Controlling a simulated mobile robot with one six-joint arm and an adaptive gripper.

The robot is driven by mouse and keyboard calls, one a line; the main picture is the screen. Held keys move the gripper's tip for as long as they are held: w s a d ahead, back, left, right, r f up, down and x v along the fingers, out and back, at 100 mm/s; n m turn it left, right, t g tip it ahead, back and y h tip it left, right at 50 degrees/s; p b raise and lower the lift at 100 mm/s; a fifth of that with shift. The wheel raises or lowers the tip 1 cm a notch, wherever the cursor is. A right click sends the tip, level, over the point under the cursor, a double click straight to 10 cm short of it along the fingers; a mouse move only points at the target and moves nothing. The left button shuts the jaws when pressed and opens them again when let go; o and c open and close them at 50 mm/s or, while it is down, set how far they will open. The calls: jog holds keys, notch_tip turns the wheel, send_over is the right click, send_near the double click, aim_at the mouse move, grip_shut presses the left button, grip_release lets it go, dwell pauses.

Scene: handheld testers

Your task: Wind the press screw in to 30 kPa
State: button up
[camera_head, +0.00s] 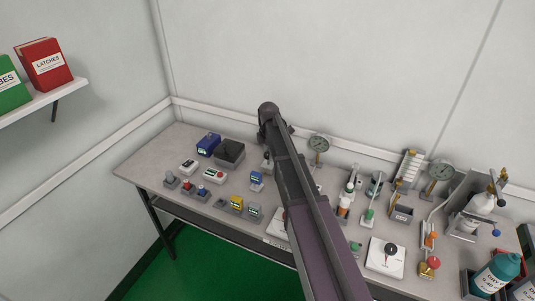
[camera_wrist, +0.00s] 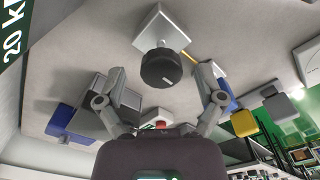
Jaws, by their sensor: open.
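In the wrist view a black round knob (camera_wrist: 160,68) stands on a short stem from a pale square block (camera_wrist: 160,25); I cannot tell if it is the press screw. My gripper (camera_wrist: 160,88) is open, its two fingers spread to either side with the knob ahead between them and no contact visible.
Small testers crowd the grey table (camera_head: 155,155), including a yellow one (camera_head: 237,203), a blue one (camera_head: 256,178) and a dark box (camera_head: 229,152). Right are a white box with a black knob (camera_head: 386,257) and a teal bottle (camera_head: 497,271). A "20 k…" label (camera_wrist: 12,35) is cut off.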

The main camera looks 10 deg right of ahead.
jog(key=c, duration=1.2)
jog(key=shift+o, duration=0.2)
jog(key=shift+a, duration=0.15)
jog(key=shift+m, duration=0.4)
